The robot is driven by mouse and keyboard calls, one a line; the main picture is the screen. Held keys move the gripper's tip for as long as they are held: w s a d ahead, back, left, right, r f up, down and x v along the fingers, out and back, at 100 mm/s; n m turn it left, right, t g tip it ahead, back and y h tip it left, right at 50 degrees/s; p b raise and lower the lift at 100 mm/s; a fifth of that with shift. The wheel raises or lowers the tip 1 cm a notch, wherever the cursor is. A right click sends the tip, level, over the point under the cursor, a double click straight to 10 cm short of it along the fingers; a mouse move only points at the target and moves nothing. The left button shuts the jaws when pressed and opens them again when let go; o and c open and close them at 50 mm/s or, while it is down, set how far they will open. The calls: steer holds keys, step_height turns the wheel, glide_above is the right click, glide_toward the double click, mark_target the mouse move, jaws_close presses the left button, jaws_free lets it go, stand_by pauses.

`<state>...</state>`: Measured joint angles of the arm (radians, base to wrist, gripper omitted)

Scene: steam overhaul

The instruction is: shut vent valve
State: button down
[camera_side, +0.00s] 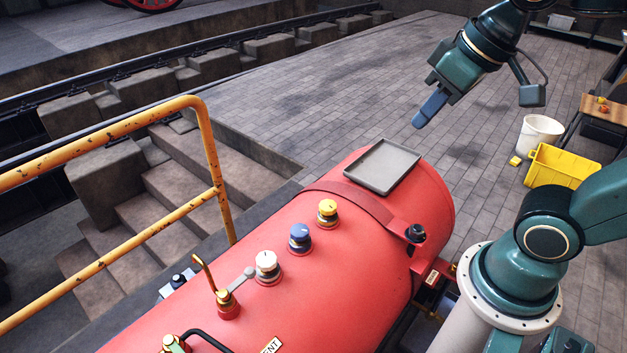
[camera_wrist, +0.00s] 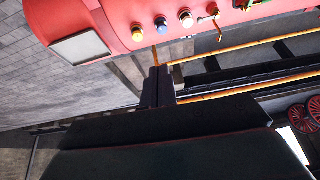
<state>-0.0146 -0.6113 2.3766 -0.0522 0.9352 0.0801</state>
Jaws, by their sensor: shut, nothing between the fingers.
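A white label ending in "ENT" (camera_side: 271,345) is cut by the bottom edge of the side view, on a red boiler (camera_side: 330,260). Near it are a brass and green valve fitting (camera_side: 173,344) and a black bent handle (camera_side: 206,338), partly out of frame. Farther up stands a brass valve (camera_side: 228,304) with a raised gold lever and a grey-tipped arm; it also shows in the wrist view (camera_wrist: 215,14). I cannot tell which fitting the label marks. My gripper (camera_side: 430,108) is shut and empty, high beyond the boiler's far end, well away from the valves.
White (camera_side: 267,266), blue (camera_side: 300,237) and yellow (camera_side: 328,212) knobs line the boiler top. A grey tray (camera_side: 375,166) lies at its far end. A yellow railing (camera_side: 215,170) and steps stand left. A yellow crate (camera_side: 560,166) and white bucket (camera_side: 540,133) sit on the floor right.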

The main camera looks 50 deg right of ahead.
mark_target(238, 283)
steer(key=w+a+f+g+y, duration=0.1)
steer(key=w+a, duration=0.2)
steer(key=w, duration=0.5)
steer(key=w+a+f+m+g, duration=0.1)
steer(key=w+a+g, duration=0.15)
steer(key=w, duration=0.55)
steer(key=w+a+f+g+y, duration=0.1)
steer(key=w+a, duration=0.3)
steer(key=w, duration=0.4)
steer(key=w+a+f+g+h, duration=0.1)
steer(key=w+f, duration=0.4)
steer(key=f, duration=0.7)
steer(key=w+a+f+m+g, duration=0.1)
steer(key=w+a+f+g, duration=0.2)
steer(key=f, duration=1)
steer(key=shift+w+a+f+h, duration=0.2)
steer(key=shift+w+a+h, duration=0.2)
steer(key=shift+w+a, duration=1.2)
steer(key=shift+s+a+f, duration=0.1)
steer(key=shift+s+a, duration=0.05)
steer(key=shift+s, duration=0.05)
steer(key=s+a+f, duration=0.1)
steer(key=s+f, duration=0.5)
steer(key=f, duration=0.4)
steer(key=shift+s+a, duration=0.2)
steer(key=shift+s, duration=0.1)
